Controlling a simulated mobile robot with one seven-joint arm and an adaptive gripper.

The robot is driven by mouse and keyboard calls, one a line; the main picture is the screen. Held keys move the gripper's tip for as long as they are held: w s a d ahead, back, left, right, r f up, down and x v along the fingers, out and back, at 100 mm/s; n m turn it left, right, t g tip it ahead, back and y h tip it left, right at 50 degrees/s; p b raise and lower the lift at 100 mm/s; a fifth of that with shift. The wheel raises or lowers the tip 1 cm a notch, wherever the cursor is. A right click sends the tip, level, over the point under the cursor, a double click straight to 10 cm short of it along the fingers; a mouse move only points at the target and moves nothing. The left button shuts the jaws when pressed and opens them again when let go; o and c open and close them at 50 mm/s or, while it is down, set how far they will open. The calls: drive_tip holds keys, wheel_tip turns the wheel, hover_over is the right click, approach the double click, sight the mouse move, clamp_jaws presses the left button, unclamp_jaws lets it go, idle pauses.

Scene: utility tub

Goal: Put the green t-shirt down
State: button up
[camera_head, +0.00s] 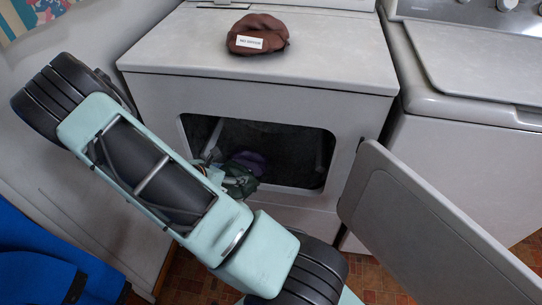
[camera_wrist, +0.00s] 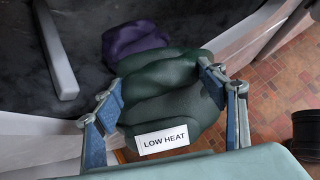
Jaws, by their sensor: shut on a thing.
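The green t-shirt (camera_wrist: 165,85) is a dark green bundle with a white "LOW HEAT" label (camera_wrist: 163,139). In the wrist view my gripper (camera_wrist: 160,95) is shut on it, one finger at each side. In the head view the t-shirt (camera_head: 240,181) shows at the left part of the dryer opening, partly hidden by my arm. The gripper there is mostly hidden behind my arm. In the wrist view the bundle is over the edge of the opening, with floor tiles visible to the right. I cannot tell whether it touches the dryer.
A purple bundle (camera_wrist: 135,40) lies inside the dark drum, just beyond the t-shirt. The dryer (camera_head: 330,80) has its door (camera_head: 430,230) open at the right. A brown bundle with a label (camera_head: 262,30) sits on top. A washer (camera_head: 470,150) stands right; a blue object (camera_head: 40,260) is lower left.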

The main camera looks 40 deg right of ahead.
drive_tip(key=w+d+b, duration=0.1)
drive_tip(key=w+d, duration=0.2)
drive_tip(key=d, duration=0.6)
drive_tip(key=w+d+f+b, duration=0.1)
drive_tip(key=w+d+b, duration=0.1)
drive_tip(key=d, duration=0.7)
drive_tip(key=shift+w+f, duration=0.3)
drive_tip(key=shift+w, duration=0.2)
drive_tip(key=o, duration=1.7)
drive_tip(key=shift+r, duration=0.1)
drive_tip(key=s+a+r+p, duration=0.1)
drive_tip(key=a, duration=0.4)
drive_tip(key=s+a+r+p, duration=0.1)
drive_tip(key=s+a, duration=0.1)
drive_tip(key=a, duration=0.2)
drive_tip(key=s+a+r+p, duration=0.1)
drive_tip(key=s+a, duration=0.1)
drive_tip(key=a, duration=0.3)
drive_tip(key=shift+a+r, duration=0.25)
drive_tip(key=shift+a, duration=0.1)
